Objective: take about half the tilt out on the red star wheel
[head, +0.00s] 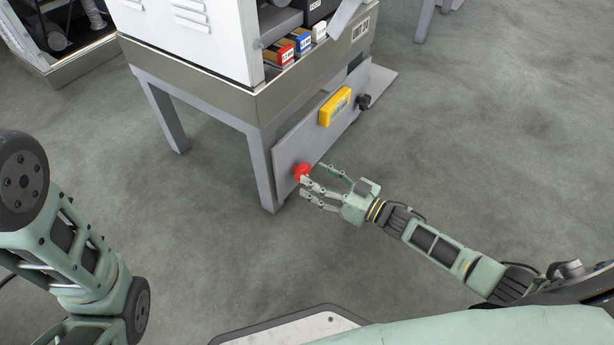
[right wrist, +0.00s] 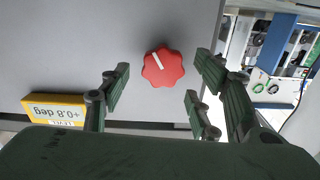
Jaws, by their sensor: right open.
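The red star wheel (head: 301,172) sits on the lower left of the grey panel under the machine. It shows whole in the right wrist view (right wrist: 163,68), with a white pointer line slanting to the upper left. My right gripper (head: 312,184) is open, its fingers (right wrist: 164,84) spread to both sides of the wheel with gaps, apart from it. The yellow level display (head: 335,107) is on the same panel; in the right wrist view (right wrist: 54,108) it appears upside down and reads +0.8 deg. My left gripper is out of view; only my left arm shows.
A black knob (head: 363,102) sits on the panel beyond the display. The machine's grey table legs (head: 262,168) stand close by the wheel. Red, blue and white boxes (head: 303,43) sit on the shelf above. The floor in front is clear.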

